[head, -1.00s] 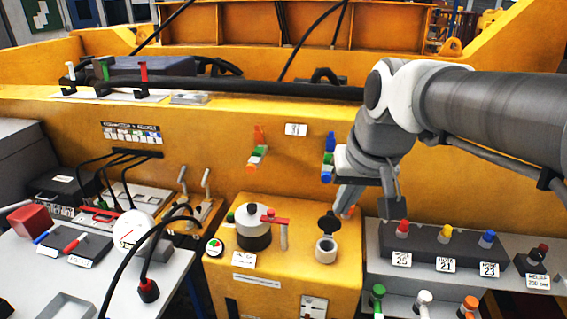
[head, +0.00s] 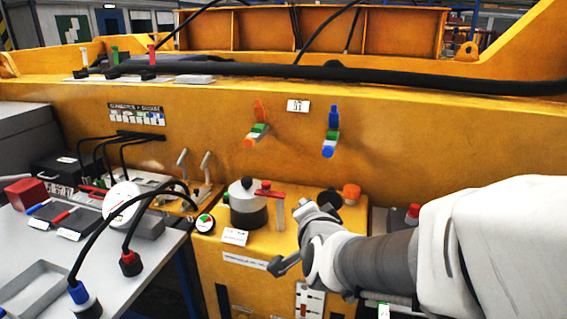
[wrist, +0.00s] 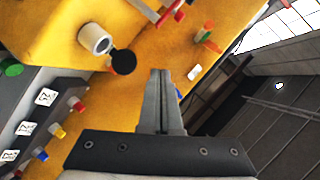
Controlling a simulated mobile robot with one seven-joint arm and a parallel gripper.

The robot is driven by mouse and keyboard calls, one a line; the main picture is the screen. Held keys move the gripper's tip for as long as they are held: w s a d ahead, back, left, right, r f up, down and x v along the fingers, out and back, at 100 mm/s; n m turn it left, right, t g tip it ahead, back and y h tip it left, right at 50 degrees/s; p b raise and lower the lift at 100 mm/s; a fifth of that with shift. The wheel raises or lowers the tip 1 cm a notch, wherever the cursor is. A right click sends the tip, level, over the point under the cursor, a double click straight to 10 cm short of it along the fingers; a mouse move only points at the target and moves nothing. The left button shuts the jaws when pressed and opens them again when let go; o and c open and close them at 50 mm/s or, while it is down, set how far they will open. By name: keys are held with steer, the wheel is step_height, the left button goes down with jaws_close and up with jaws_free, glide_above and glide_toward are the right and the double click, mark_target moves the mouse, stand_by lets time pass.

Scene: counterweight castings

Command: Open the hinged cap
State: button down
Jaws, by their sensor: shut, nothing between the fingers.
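In the wrist view the pale cylindrical neck (wrist: 93,38) stands on the yellow block, with its dark mouth showing. The round black cap (wrist: 123,61) is swung back off the mouth, beside the rim. My gripper (wrist: 160,74) is shut and empty. Its fingertips appear to the right of the cap and apart from it. In the head view part of the black cap (head: 329,198) shows above my wrist. My arm hides the neck there.
An orange knob (head: 351,193) is right of the cap. Coloured toggles (head: 330,140) hang on the yellow wall behind. Black cables loop at left.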

step_height(320, 180, down, 7)
steer(key=w+m+t+h+b, duration=0.2)
steer(key=m+b, duration=0.3)
steer(key=m+t+h, duration=0.2)
steer(key=m+h, duration=0.3)
steer(key=m, duration=0.1)
glide_toward(330, 198)
steer(key=x, duration=0.6)
steer(key=shift+w+d+b, duration=0.1)
steer(key=shift+w+b, duration=0.25)
steer(key=shift+w, duration=0.05)
